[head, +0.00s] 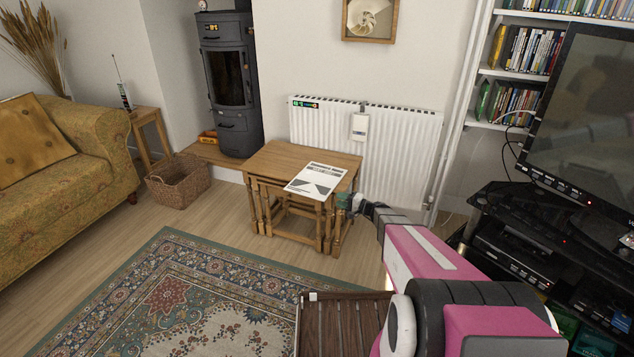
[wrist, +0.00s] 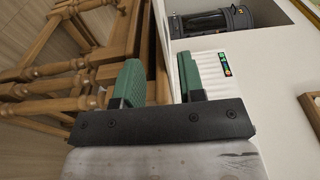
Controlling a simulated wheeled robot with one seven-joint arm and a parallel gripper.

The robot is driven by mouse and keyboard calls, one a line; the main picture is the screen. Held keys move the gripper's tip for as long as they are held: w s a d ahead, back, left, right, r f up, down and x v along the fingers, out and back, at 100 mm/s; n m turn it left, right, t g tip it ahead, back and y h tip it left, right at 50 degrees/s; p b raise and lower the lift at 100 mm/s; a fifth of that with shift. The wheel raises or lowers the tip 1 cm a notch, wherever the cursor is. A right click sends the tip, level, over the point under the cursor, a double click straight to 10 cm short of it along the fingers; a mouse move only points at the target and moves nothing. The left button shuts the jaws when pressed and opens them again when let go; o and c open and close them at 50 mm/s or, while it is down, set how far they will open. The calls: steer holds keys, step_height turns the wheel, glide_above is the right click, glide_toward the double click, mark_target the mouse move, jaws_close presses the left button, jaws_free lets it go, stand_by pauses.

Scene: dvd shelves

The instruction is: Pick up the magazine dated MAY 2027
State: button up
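A white magazine with dark print and dark shapes (head: 316,180) lies flat on the wooden table, reaching its front right edge. Its date is too small to read. My gripper (head: 346,200) is beside that edge, just right of the magazine. In the wrist view its green fingers (wrist: 160,84) are apart. A thin pale strip between them may be the magazine's edge, but I cannot tell for sure. No grasp shows.
The wooden nest of tables (head: 268,160) stands before a white radiator (head: 400,150). A wicker basket (head: 178,181) and sofa (head: 60,170) are left. A TV stand (head: 520,235) is at the right. A patterned rug (head: 200,290) covers the open floor in front.

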mark_target(323, 193)
steer(key=x, duration=0.9)
steer(key=shift+w+r, duration=0.15)
jaws_close()
